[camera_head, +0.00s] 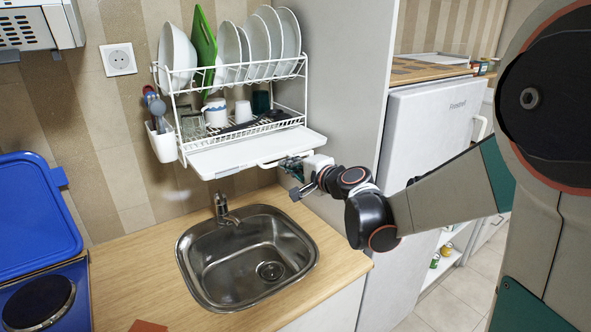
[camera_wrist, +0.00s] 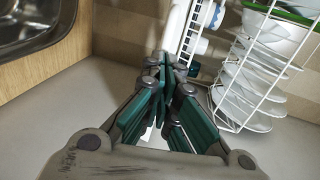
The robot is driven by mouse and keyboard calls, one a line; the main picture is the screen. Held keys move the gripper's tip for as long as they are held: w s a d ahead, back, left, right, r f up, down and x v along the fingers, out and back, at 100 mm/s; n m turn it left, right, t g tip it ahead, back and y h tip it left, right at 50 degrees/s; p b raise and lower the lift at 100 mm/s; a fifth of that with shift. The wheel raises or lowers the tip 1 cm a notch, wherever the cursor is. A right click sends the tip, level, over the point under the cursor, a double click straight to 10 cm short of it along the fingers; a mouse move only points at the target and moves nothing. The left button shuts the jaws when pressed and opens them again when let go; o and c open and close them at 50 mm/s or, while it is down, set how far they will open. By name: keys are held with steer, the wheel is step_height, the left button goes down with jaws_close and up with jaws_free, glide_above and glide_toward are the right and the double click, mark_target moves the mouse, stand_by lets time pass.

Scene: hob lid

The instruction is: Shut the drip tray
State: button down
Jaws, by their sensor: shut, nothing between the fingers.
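The drip tray (camera_head: 250,152) is a flat white tray under the wall dish rack, over the sink. It sticks out forward from beneath the rack's lower shelf. My gripper (camera_head: 284,164) is at the right front end of the tray, near its edge; I cannot tell whether it touches. In the wrist view my gripper (camera_wrist: 163,66) has its green fingers together with nothing between them. A white strip that looks like the tray's edge (camera_wrist: 178,28) lies just beyond the fingertips, partly hidden by them.
The white dish rack (camera_head: 235,85) holds plates, bowls, a green board and cups. A cutlery holder (camera_head: 162,142) hangs at its left. A steel sink (camera_head: 248,258) with a tap (camera_head: 224,208) is below. A grey panel (camera_head: 345,80) stands close on the right.

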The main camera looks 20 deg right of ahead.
mark_target(266, 152)
steer(key=shift+w+a, duration=0.1)
steer(key=shift+w, duration=0.1)
steer(key=r+x, duration=0.1)
steer(key=x, duration=0.8)
steer(key=r+b+x, duration=0.1)
steer(key=x, duration=0.3)
steer(key=shift+w+a+r, duration=0.15)
steer(key=shift+w+r, duration=0.05)
steer(key=shift+w, duration=0.2)
steer(key=shift+r, duration=0.1)
steer(key=shift+s, duration=0.1)
